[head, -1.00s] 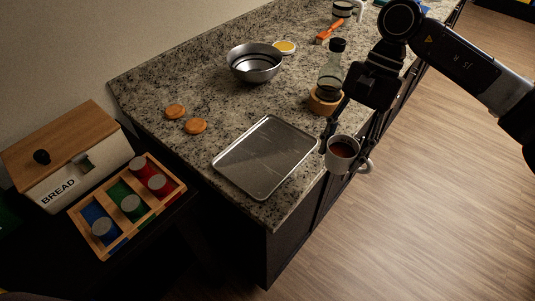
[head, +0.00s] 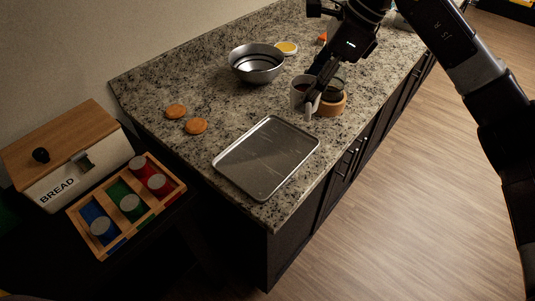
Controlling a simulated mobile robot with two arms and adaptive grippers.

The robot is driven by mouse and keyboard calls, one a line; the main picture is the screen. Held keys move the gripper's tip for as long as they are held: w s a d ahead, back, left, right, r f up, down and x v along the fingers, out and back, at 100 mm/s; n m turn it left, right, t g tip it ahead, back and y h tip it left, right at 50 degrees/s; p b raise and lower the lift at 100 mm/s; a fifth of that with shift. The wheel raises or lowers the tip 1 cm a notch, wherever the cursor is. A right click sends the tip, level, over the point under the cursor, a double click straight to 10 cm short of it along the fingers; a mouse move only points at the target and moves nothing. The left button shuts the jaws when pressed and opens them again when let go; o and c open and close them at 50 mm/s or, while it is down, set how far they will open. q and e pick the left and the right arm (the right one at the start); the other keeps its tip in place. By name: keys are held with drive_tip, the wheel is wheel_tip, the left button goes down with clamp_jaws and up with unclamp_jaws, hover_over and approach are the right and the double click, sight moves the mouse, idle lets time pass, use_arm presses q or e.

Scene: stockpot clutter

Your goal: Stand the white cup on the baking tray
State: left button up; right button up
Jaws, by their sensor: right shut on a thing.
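The white cup (head: 299,97) has dark liquid in it and looks upright. My right gripper (head: 311,88) is shut on the cup, its fingers at the cup's right side. The cup is over the counter, beyond the far edge of the baking tray; I cannot tell whether it touches the counter. The baking tray (head: 266,158) is a flat, empty metal tray near the counter's front corner. My left gripper is not in view.
Just right of the cup is a wooden ring stand (head: 332,105) with a glass bottle (head: 338,84) partly hidden by my gripper. A metal bowl (head: 257,64) stands behind. Two biscuits (head: 196,126) lie left of the tray. A bread box (head: 68,160) and can organizer (head: 127,205) are far left.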

drive_tip(key=w+a+r+m+t, duration=0.2)
drive_tip(key=w+a+r+m, duration=0.15)
drive_tip(key=m, duration=0.25)
drive_tip(key=m+t+h+p, duration=0.1)
drive_tip(key=m+p, duration=0.1)
drive_tip(key=p, duration=0.2)
approach(283, 142)
drive_tip(key=w+a+f, duration=0.1)
drive_tip(key=f, duration=0.1)
drive_tip(key=w+a+f, duration=0.2)
drive_tip(key=shift+a, duration=0.2)
drive_tip(key=shift+f+b, duration=0.2)
drive_tip(key=shift+b, duration=0.15)
drive_tip(key=o, duration=1.3)
drive_tip(key=shift+r, duration=0.25)
drive_tip(key=shift+s+d+r, duration=0.1)
drive_tip(key=shift+d+r, duration=0.05)
drive_tip(key=shift+r, duration=0.15)
drive_tip(key=b+v, duration=0.2)
drive_tip(key=v, duration=0.9)
drive_tip(key=shift+s, duration=0.1)
